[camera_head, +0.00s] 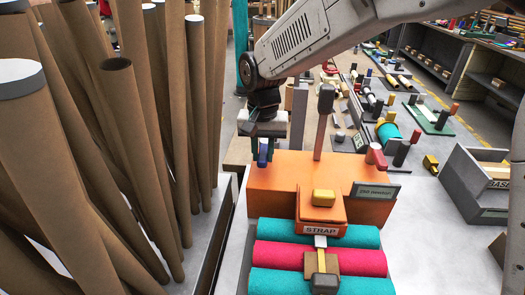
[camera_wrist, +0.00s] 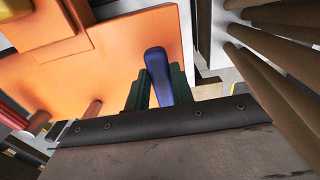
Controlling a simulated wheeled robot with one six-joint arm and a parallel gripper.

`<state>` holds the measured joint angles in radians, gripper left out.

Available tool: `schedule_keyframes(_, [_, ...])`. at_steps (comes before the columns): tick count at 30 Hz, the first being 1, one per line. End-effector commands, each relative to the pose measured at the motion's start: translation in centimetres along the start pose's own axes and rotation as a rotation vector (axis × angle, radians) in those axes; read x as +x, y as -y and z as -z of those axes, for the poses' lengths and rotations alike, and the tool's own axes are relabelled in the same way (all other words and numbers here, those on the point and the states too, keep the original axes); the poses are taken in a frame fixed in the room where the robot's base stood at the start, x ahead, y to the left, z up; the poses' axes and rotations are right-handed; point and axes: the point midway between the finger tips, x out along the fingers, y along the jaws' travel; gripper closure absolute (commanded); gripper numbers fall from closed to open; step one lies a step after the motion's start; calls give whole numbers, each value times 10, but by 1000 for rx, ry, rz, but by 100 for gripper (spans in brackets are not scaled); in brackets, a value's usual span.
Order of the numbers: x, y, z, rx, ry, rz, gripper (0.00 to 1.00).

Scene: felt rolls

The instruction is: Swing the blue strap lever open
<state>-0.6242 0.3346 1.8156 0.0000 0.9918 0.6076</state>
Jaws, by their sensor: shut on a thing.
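The blue lever (camera_head: 263,152) stands at the left end of the orange strap unit (camera_head: 275,170) in the head view. My gripper (camera_head: 263,140) reaches down from above and is shut on the lever. In the wrist view the blue lever (camera_wrist: 159,78) rises between the dark green fingers of my gripper (camera_wrist: 157,95), beside the orange face (camera_wrist: 120,55). The lever's lower end is hidden by my gripper in the wrist view. The strap block (camera_head: 320,212), labelled STRAP, sits at the front of the unit with a yellow knob (camera_head: 323,197) on top.
Teal and pink felt rolls (camera_head: 360,262) lie in front of the unit. Tall brown tubes (camera_head: 150,120) crowd the left side.

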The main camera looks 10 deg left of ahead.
Motion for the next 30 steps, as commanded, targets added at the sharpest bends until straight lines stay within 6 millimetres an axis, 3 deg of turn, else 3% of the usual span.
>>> schedule_keyframes(8, [-1,-8,1,-128,-1,1,100])
schedule_keyframes(30, [-1,-46,20,-791,-1,0,100])
